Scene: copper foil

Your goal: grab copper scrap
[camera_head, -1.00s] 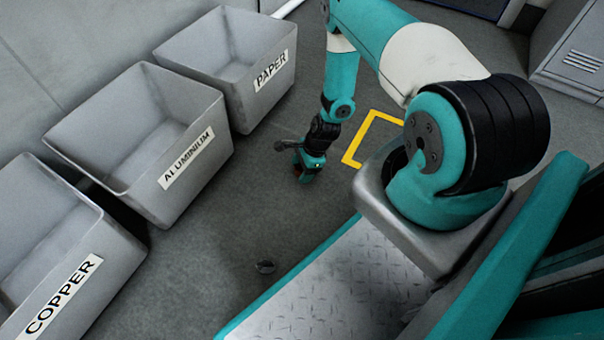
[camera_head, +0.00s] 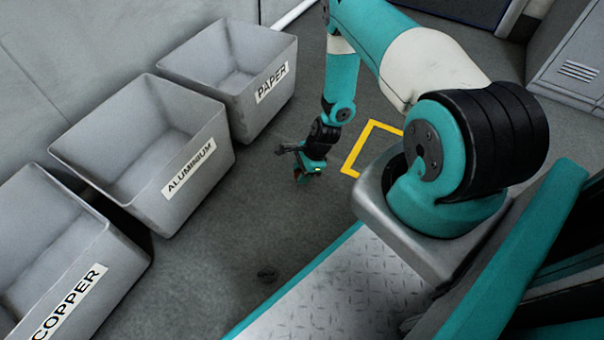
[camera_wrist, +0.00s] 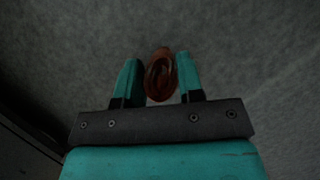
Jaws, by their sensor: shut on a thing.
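The copper scrap (camera_wrist: 161,76) is a crumpled, reddish-brown piece of foil. In the wrist view it sits between the two teal fingers of my gripper (camera_wrist: 160,84), which are shut on it. In the head view my gripper (camera_head: 309,176) hangs low over the grey floor, right of the bins, with a little reddish brown at its tip. The grey bin labelled COPPER (camera_head: 112,252) stands at the lower left of the head view.
Grey bins labelled ALUMINIUM (camera_head: 212,126) and PAPER (camera_head: 285,62) line the left wall. A yellow floor marking (camera_head: 357,155) is right of my gripper. A grey cabinet (camera_head: 575,60) stands at upper right.

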